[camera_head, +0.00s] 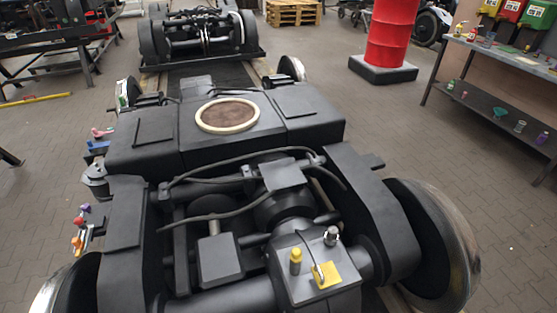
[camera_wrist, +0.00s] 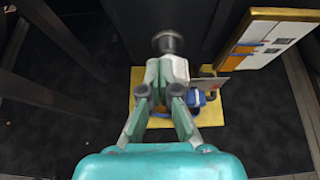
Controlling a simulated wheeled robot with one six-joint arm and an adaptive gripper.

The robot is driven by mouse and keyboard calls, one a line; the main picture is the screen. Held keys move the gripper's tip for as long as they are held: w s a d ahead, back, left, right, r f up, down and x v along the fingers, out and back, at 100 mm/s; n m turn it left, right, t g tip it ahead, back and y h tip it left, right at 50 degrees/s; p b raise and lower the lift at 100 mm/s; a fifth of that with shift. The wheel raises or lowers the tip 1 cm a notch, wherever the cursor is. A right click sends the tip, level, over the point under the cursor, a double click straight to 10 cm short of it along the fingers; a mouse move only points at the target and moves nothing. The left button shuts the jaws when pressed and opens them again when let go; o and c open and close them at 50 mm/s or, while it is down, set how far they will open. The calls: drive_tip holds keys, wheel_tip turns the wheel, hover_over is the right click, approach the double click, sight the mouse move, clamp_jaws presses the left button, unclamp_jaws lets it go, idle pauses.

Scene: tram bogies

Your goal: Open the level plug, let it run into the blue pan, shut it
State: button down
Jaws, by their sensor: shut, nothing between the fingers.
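In the wrist view my gripper (camera_wrist: 166,66) is shut with nothing between its green-grey fingers. Just beyond the fingertips is a round dark grey knob-like end (camera_wrist: 167,42) on a dark body; I cannot tell for sure that it is the level plug. Whether the fingertips touch it is unclear. Below the fingers lies a yellow tray or mat (camera_wrist: 142,88) on the dark floor. A blue object (camera_wrist: 209,98) on it is mostly hidden by the gripper; I cannot tell if it is the blue pan. My gripper is not in the head view.
In the wrist view a yellow-edged board (camera_wrist: 290,14) with white and orange cards stands at upper right. In the head view the bogie (camera_head: 150,144) carries a gearbox with a yellow cap (camera_head: 296,257). A red drum (camera_head: 391,30) and workbench (camera_head: 500,58) stand behind, with open floor between.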

drive_tip(key=shift+w+d+r, duration=0.1)
drive_tip(key=shift+w+d, duration=0.15)
drive_tip(key=shift+d, duration=0.5)
drive_tip(key=shift+w+d+f, duration=0.15)
drive_tip(key=shift+d+f, duration=0.05)
drive_tip(key=shift+d, duration=0.3)
idle(0.3)
drive_tip(key=shift+r, duration=0.15)
drive_tip(key=s+d, duration=0.2)
drive_tip(key=s, duration=0.3)
drive_tip(key=shift+s+r, duration=0.25)
drive_tip(key=shift+s, duration=0.1)
idle(0.4)
drive_tip(key=w+a, duration=0.4)
drive_tip(key=a, duration=0.1)
drive_tip(key=shift+w+f, duration=0.25)
drive_tip(key=shift+w, duration=0.1)
idle(0.6)
